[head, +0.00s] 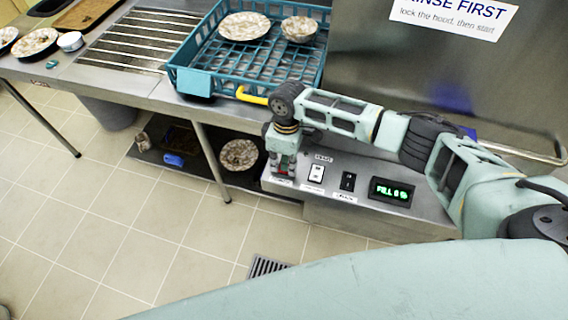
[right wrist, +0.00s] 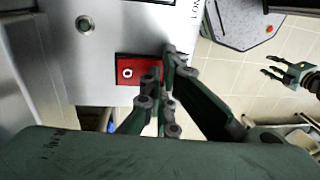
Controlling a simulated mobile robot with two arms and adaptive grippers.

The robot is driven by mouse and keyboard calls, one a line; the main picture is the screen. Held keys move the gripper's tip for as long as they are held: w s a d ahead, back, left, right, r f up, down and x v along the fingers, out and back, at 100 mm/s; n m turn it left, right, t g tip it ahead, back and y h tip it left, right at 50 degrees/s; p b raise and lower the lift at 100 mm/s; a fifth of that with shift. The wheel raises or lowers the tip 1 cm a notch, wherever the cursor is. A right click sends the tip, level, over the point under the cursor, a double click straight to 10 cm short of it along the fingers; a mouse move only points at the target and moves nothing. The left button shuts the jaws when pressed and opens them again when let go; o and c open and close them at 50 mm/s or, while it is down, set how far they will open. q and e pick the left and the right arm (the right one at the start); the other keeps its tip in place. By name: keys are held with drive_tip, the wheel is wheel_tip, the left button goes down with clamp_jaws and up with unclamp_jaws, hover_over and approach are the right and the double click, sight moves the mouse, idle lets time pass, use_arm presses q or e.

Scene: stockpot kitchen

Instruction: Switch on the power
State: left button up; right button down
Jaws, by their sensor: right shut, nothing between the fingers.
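The power switch appears to be the red rocker (right wrist: 127,73) with a white ring mark, set in the steel control panel (head: 330,207). My right gripper (right wrist: 160,88) is shut and empty, with its fingertips over the right part of the red rocker. I cannot tell whether they touch it. In the head view my right gripper (head: 283,168) points down at the panel's left end and mostly hides the rocker. My left gripper (right wrist: 270,66) shows at the right of the right wrist view, open and empty, above the floor.
The panel also holds a white switch (head: 316,174), a black switch (head: 348,181) and a green-lit display (head: 391,192). A blue dish rack (head: 187,83) with dishes stands above on the counter. A table leg (head: 212,165) stands left of the panel.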

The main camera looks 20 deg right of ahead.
drive_tip(key=shift+w+d+r, duration=0.3)
drive_tip(key=shift+w, duration=0.2)
drive_tip(key=shift+r, duration=0.1)
drive_tip(key=shift+r+p, duration=0.3)
drive_tip(key=shift+p, duration=0.2)
drive_tip(key=r+p, duration=0.4)
drive_tip(key=p, duration=0.1)
drive_tip(key=shift+s+a+r, duration=0.15)
drive_tip(key=shift+s, duration=0.1)
drive_tip(key=shift+r+b, duration=0.55)
drive_tip(key=shift+b, duration=0.4)
wheel_tip(320, 180, up, 6)
drive_tip(key=b, duration=0.1)
hover_over(283, 172)
drive_tip(key=shift+r, duration=0.9)
drive_tip(key=shift+f, duration=0.1)
